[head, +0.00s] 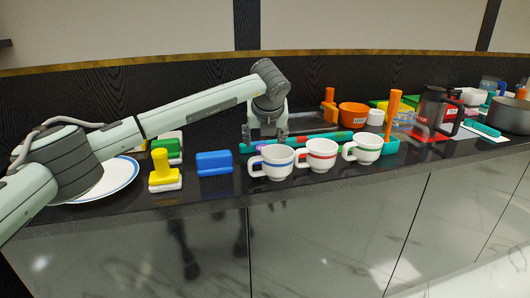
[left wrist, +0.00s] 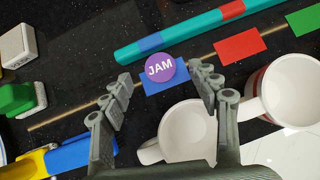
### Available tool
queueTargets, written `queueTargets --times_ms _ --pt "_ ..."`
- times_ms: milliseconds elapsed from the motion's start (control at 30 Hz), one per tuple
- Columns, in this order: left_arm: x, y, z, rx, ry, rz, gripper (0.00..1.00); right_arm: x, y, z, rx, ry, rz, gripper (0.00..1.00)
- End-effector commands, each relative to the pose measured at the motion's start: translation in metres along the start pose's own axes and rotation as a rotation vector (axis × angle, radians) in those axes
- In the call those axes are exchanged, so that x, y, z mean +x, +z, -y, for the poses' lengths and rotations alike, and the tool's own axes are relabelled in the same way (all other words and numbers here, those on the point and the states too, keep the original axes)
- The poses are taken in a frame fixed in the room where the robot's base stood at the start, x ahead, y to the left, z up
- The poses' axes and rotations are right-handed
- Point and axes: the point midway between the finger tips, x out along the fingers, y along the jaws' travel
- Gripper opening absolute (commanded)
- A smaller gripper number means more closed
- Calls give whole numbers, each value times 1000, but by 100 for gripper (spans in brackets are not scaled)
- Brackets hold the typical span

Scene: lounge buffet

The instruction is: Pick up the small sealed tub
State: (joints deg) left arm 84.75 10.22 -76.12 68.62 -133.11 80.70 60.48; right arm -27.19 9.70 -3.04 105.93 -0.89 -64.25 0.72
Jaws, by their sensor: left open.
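The small sealed tub is round with a purple lid marked JAM (left wrist: 160,67), seen in the left wrist view on or over a blue rectangle on the dark counter. In the head view it is mostly hidden behind the blue-banded mug. My left gripper (left wrist: 161,76) is open, pointing down, with its fingertips on either side of the tub in the picture and nothing held. In the head view the left gripper (head: 267,137) hangs behind the mugs. My right gripper is not in view.
The blue-banded mug (head: 272,162) stands close in front of the tub. Red-banded (head: 316,155) and green-banded (head: 363,148) mugs stand to its right. A teal bar (left wrist: 195,30) lies behind the tub. A blue block (head: 214,163) and yellow-handled block (head: 162,172) stand left.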

Motion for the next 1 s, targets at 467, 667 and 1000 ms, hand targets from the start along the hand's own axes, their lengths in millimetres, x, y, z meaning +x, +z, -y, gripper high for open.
queueTargets --times_ms 467,667,1000 --pt "52 -3 0 0 -2 -2 61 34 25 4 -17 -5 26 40" --pt "52 -3 0 1 -2 -2 57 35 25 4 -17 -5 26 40" --pt "52 -2 0 0 -2 -2 17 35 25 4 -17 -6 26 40"
